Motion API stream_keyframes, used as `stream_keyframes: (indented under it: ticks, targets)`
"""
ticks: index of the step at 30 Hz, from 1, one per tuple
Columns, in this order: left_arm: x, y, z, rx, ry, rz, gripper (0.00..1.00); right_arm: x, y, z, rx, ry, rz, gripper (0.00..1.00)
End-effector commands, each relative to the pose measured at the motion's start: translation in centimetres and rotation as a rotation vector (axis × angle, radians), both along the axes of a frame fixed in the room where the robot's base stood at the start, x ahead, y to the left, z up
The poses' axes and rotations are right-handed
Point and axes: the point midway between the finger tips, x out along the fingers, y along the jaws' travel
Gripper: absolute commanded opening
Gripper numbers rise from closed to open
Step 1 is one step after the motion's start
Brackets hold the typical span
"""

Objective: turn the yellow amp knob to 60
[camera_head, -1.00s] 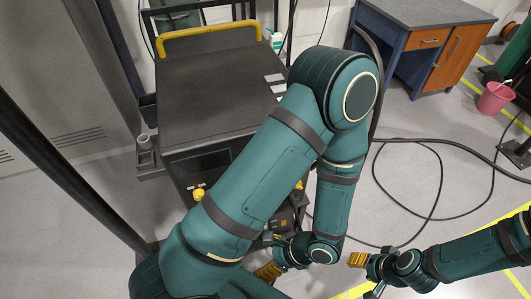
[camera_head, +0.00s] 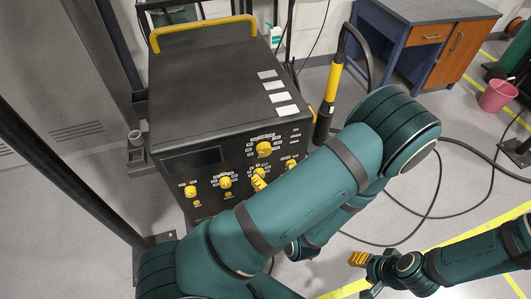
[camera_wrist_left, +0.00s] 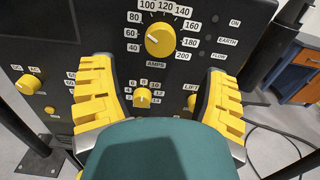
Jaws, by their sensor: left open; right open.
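The yellow amp knob (camera_head: 264,149) is on the front panel of the black machine, inside a ring of number labels. In the left wrist view the knob (camera_wrist_left: 159,40) is at the upper middle, with AMPS written below. A small pale mark is on it, but I cannot tell its exact reading. My left gripper (camera_wrist_left: 160,85) is open and empty, its yellow fingers wide apart, facing the panel below the amp knob. In the head view my left arm mostly hides it. My right gripper (camera_head: 358,259) is at the lower right, above the floor, away from the machine.
A smaller yellow knob (camera_wrist_left: 142,97) sits below the amp knob, between my left fingers in the picture. A LIFT knob (camera_wrist_left: 192,101) is to its right. A torch with a yellow grip (camera_head: 333,82) stands beside the machine (camera_head: 205,85). Black cables lie on the floor.

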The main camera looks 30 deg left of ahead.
Motion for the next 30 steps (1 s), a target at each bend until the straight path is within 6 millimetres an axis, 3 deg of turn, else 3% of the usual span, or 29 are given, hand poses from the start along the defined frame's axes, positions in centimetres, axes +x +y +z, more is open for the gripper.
stream_keyframes:
  ticks: [6,12,25,26,30]
  targets:
    - [2.7,3.2,0.0,-0.001,-0.002,0.005,0.76,0.1,0.0,-0.3,0.000,-0.002,-0.001,0.47]
    - [4.3,5.0,-0.1,-0.002,-0.001,0.002,0.76,0.1,0.0,-0.5,0.000,-0.002,0.000,0.47]
    - [4.8,5.7,0.0,-0.001,0.001,0.001,0.76,0.1,0.0,-0.5,0.000,-0.003,0.000,0.47]
    - [4.8,5.7,0.0,-0.001,0.001,0.001,0.69,0.1,0.0,-0.5,0.000,-0.003,0.000,0.47]
    - [4.8,5.7,0.0,-0.001,0.001,0.001,0.20,0.1,0.0,-0.5,0.000,-0.003,0.000,0.47]
